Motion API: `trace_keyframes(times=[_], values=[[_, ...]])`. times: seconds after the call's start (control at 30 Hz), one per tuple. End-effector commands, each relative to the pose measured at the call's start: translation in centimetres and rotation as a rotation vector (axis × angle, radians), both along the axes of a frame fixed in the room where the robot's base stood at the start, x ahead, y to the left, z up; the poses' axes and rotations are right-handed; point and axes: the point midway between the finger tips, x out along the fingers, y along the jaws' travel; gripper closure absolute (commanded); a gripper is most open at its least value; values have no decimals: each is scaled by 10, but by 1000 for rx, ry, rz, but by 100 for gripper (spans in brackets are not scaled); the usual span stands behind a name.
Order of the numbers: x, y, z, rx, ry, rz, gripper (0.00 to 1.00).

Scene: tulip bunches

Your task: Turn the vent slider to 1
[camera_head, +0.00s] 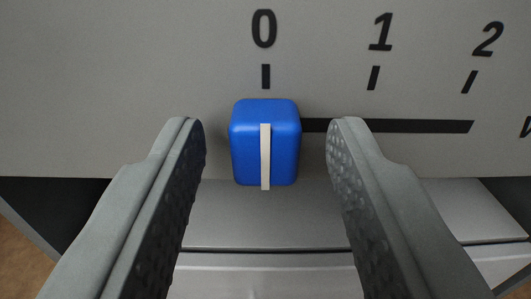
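The vent slider is a blue rounded knob (238,150) with a white pointer line down its front. It stands at the left end of a dark slot (400,126), and its line is under the mark 0 (264,30). The mark 1 (380,33) is to the right of it. My gripper (266,130) is open, with one grey textured finger on each side of the knob. A gap shows between the knob and each finger.
The grey panel also bears a mark 2 (487,40) further right and part of another mark at the right edge. A light grey ledge (275,225) lies below the knob. Brown floor shows in the lower corners.

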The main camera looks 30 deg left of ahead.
Motion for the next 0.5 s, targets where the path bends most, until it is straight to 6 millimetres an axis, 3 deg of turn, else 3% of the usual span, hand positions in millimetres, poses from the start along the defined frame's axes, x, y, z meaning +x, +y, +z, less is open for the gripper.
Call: trace_keyframes(times=[0.03, 0.2, 0.5], values=[[0, 0, 0, 0, 0, 0, 70], [0, 0, 0, 0, 0, 0, 100], [5, -9, 0, -1, 0, -1, 100]])
